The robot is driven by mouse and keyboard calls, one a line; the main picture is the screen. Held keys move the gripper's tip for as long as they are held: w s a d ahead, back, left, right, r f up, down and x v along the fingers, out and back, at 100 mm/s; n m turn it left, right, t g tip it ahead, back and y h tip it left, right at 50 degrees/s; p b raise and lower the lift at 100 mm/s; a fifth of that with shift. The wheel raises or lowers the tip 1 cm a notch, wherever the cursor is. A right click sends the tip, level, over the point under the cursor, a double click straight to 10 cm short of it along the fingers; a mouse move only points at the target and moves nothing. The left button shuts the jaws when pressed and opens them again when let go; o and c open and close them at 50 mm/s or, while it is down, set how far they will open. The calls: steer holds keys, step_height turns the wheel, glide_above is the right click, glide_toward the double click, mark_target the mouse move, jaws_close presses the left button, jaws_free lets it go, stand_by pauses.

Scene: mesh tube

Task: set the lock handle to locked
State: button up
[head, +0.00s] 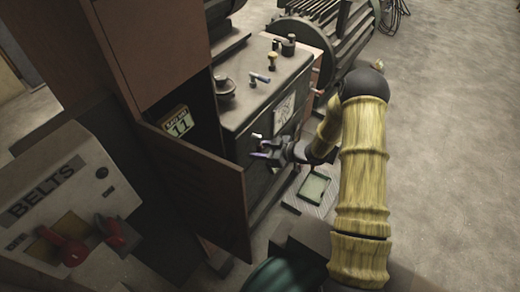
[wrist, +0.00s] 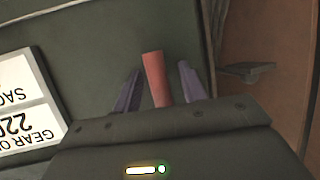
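My gripper (head: 270,152) is at the front face of the dark machine cabinet (head: 235,140) in the head view. In the wrist view my gripper (wrist: 160,88) has its two purple fingers apart, with a red handle (wrist: 155,77) between them. Gaps show on both sides of the handle, so the fingers look open around it. The handle's lower end is hidden behind the gripper body. No marking shows whether it is the lock handle or how it is set. In the head view the gripper hides the red handle.
A brown cabinet door (head: 195,185) stands open left of my gripper. A panel marked BELTS (head: 60,185) with red levers is at lower left. Knobs and a small lever (head: 260,78) top the machine. A gear oil label (wrist: 22,115) is left in the wrist view. Floor on the right is clear.

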steer(key=shift+r, duration=0.1)
steer(key=v, duration=1.7)
steer(key=shift+d, duration=0.15)
